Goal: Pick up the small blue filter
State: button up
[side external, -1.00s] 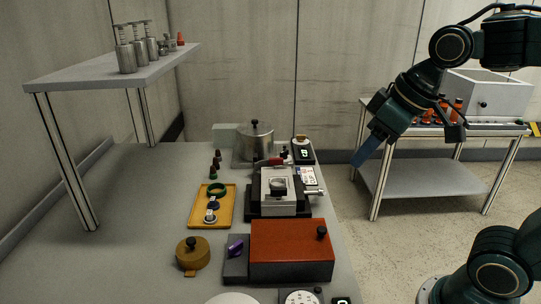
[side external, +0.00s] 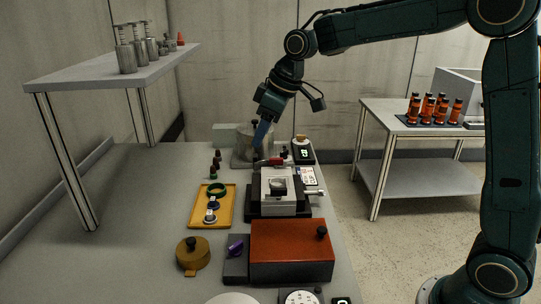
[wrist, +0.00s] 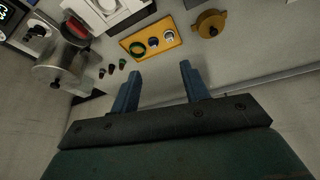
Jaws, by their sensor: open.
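A small dark blue round piece (side external: 213,205), which looks like the blue filter, lies in the yellow tray (side external: 228,208) on the bench. It sits between a green ring (side external: 217,190) and a white-and-blue round piece (side external: 210,217). In the wrist view the blue piece (wrist: 153,43) shows in the middle of the tray, beyond my fingertips. My gripper (side external: 259,139) is above the bench near the metal pot, behind and to the right of the tray. In the wrist view its two blue fingers (wrist: 158,80) are apart with nothing between them.
A lidded metal pot (side external: 243,143) stands at the back. Small dark bottles (side external: 216,163) stand behind the tray. A grey-white press-like device (side external: 278,190) is right of it, a red-brown box (side external: 291,250) and a brass pot (side external: 193,254) in front. A raised shelf (side external: 110,78) stands at left.

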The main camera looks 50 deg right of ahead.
jog(key=w+a+f+n+y, duration=0.1)
jog(key=w+f+n, duration=0.1)
jog(key=w+f, duration=0.9)
jog(key=shift+w+f+n+g, duration=0.4)
jog(key=shift+w, duration=0.25)
jog(key=shift+f, duration=0.15)
send_over(213, 199)
jog(key=s+d, duration=0.2)
jog(key=shift+w+a+f, duration=0.1)
jog(key=shift+f, duration=1.8)
jog(key=shift+a+f, duration=0.1)
jog(key=shift+f, duration=1.8)
jog(key=shift+x, duration=2.6)
